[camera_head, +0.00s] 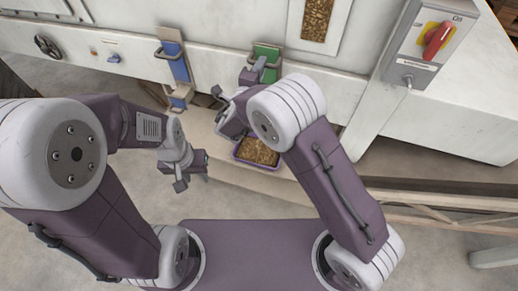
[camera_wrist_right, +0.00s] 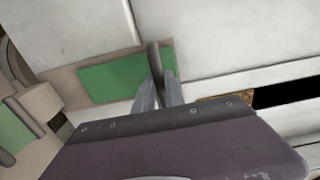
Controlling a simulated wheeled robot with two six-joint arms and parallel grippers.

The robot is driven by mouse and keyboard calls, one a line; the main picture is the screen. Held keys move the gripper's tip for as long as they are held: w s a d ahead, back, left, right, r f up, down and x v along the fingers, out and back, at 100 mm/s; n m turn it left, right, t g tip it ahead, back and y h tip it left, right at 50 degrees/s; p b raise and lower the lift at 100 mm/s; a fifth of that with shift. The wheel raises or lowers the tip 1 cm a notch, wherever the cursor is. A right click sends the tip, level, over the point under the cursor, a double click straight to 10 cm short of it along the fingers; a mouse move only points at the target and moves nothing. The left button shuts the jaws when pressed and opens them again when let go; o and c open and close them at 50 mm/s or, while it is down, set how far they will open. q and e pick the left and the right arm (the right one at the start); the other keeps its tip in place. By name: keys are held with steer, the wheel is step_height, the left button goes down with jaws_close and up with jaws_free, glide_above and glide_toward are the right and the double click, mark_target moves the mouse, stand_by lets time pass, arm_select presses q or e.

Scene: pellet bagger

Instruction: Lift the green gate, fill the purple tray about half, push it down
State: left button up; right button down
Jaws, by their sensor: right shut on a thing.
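The green gate (camera_head: 266,54) is on the white machine front, at the upper middle of the head view. In the right wrist view the green panel (camera_wrist_right: 112,77) carries a dark bar handle (camera_wrist_right: 155,60). My right gripper (camera_wrist_right: 158,92) is shut on that handle; in the head view its fingers are partly hidden by my wrist. The purple tray (camera_head: 256,165) sits below the gate on the pale ledge, with brown pellets in it. The pellet depth is hard to judge, and my right arm covers part of the tray. My left gripper (camera_head: 193,182) is open and empty, left of the tray.
A blue gate (camera_head: 176,64) with its own handle stands to the left of the green one. A pellet window (camera_head: 317,18) is above right. A grey box with a red switch (camera_head: 437,40) is at the upper right. A wooden rail (camera_head: 440,203) runs along the right.

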stand_by(0.4)
step_height(320, 180, down, 5)
steer(key=b, duration=0.2)
steer(key=shift+r+b, duration=0.2)
steer(key=shift+b, duration=0.15)
steer(key=c, duration=1.2)
jaws_free()
steer(key=shift+c, duration=0.2)
steer(key=shift+r, duration=0.1)
steer(key=p+v, duration=0.2)
steer(key=v, duration=0.5)
